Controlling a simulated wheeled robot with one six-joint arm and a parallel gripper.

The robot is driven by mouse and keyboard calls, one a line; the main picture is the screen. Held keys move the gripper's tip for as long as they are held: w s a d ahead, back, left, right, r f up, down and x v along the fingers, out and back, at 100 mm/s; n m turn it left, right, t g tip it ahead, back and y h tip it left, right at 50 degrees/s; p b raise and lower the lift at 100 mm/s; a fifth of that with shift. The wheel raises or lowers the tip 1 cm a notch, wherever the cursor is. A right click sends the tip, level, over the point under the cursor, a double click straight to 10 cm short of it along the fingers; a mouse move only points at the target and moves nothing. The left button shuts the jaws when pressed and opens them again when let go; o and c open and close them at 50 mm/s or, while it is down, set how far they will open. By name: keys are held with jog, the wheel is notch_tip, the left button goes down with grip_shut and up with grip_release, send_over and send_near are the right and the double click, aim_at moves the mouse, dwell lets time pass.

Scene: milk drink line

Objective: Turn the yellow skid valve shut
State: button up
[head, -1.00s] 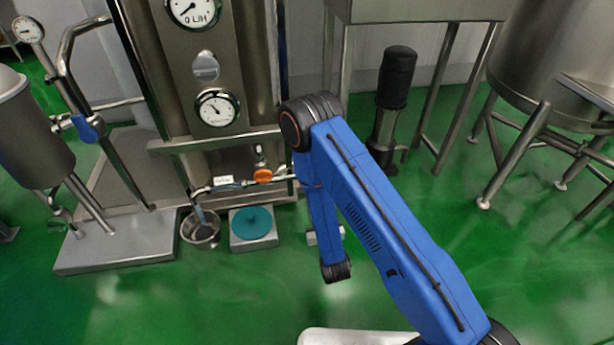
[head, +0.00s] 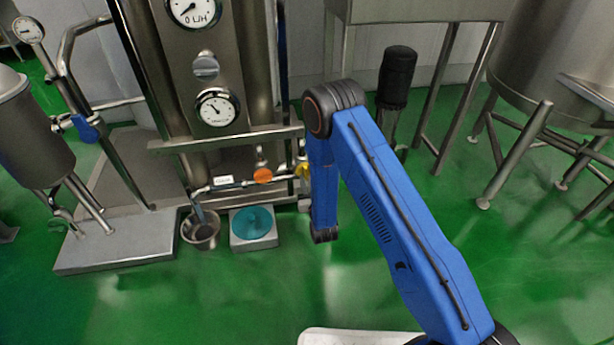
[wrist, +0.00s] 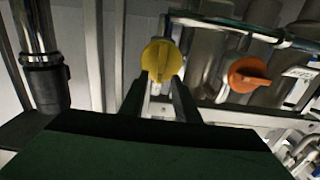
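The yellow valve (head: 302,168) sits on the thin pipe low on the skid, just left of my arm, which hides part of it in the head view. In the wrist view the yellow knob (wrist: 161,61) is upper centre, with a raised ridge running roughly up and down. My gripper (wrist: 160,88) is open, its two dark fingers apart and pointing at the knob, one toward each side of its lower part. I cannot tell whether they touch it. The gripper is mostly hidden behind my arm in the head view.
An orange valve (head: 262,176) is on the same pipe to the left; it also shows at right in the wrist view (wrist: 248,74). A metal bucket (head: 201,231) and a scale with a teal top (head: 252,224) stand below. Green floor in front is clear.

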aim_at(305, 172)
jog(key=shift+x, duration=1.4)
grip_shut()
